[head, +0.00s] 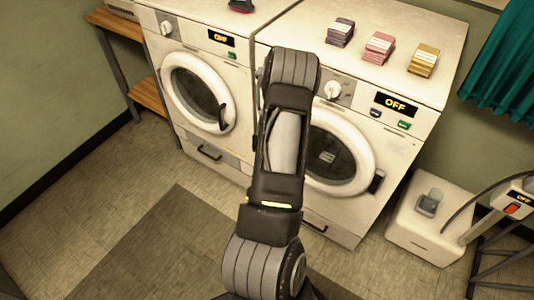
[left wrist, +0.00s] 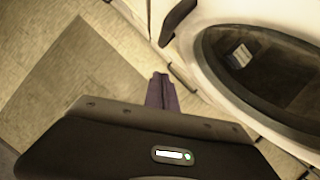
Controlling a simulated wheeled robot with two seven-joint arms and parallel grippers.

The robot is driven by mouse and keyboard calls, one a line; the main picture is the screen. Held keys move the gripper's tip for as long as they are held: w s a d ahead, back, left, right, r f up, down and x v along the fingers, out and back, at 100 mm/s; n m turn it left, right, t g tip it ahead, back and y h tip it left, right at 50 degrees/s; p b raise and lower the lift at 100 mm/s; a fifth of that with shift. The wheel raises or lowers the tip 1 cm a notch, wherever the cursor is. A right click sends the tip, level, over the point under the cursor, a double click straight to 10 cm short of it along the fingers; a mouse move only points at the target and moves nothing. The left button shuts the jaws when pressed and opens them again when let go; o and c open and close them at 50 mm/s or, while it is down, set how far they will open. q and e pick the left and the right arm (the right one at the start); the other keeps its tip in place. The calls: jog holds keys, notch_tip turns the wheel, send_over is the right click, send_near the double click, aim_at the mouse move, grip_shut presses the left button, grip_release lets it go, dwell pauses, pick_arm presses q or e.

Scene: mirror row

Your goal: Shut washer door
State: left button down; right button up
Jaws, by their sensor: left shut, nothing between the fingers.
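Two white front-loading machines stand side by side in the head view. The left one has a round door (head: 166,93) with a dark handle (head: 222,117) on its right. The right one has a round door (head: 362,150) with a dark handle (head: 377,182) on its right; my arm covers its left part. I cannot tell whether either door is ajar. My left gripper (left wrist: 161,80) shows in the left wrist view, shut and empty, left of a large round dark window (left wrist: 275,85). The gripper is hidden in the head view. My right gripper is out of view.
Several coloured stacks, including a pink one (head: 379,47), lie on the right machine's top. A white scale-like box (head: 432,222) stands on the floor at right. A wooden shelf (head: 148,93) is at left. The floor in front, with a dark mat (head: 150,245), is clear.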

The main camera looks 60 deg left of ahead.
pick_arm(q)
jog(key=p+v, duration=0.2)
jog(key=v, duration=0.5)
jog(key=shift+d, duration=0.15)
jog(key=shift+r, duration=0.1)
dwell(0.3)
jog(key=w+d+f+n+h, duration=0.2)
jog(key=w+d+f+n, duration=0.1)
jog(key=d+n, duration=0.55)
jog(key=w+d+f+n+t+h, duration=0.1)
jog(key=w+d+f+n, duration=0.2)
jog(key=d+n, duration=0.55)
jog(key=w+d+f+n+h, duration=0.2)
jog(key=d+n, duration=0.3)
jog(key=d, duration=0.8)
jog(key=s+d+n+g+h, duration=0.1)
jog(key=s+d, duration=0.3)
jog(key=d, duration=0.9)
jog(key=s+d+n+g+h, duration=0.1)
jog(key=s+d, duration=0.4)
jog(key=d, duration=0.7)
jog(key=shift+d+f+n+g+h+b, duration=0.3)
jog(key=shift+d+f+n+h, duration=0.1)
jog(key=shift+n, duration=0.2)
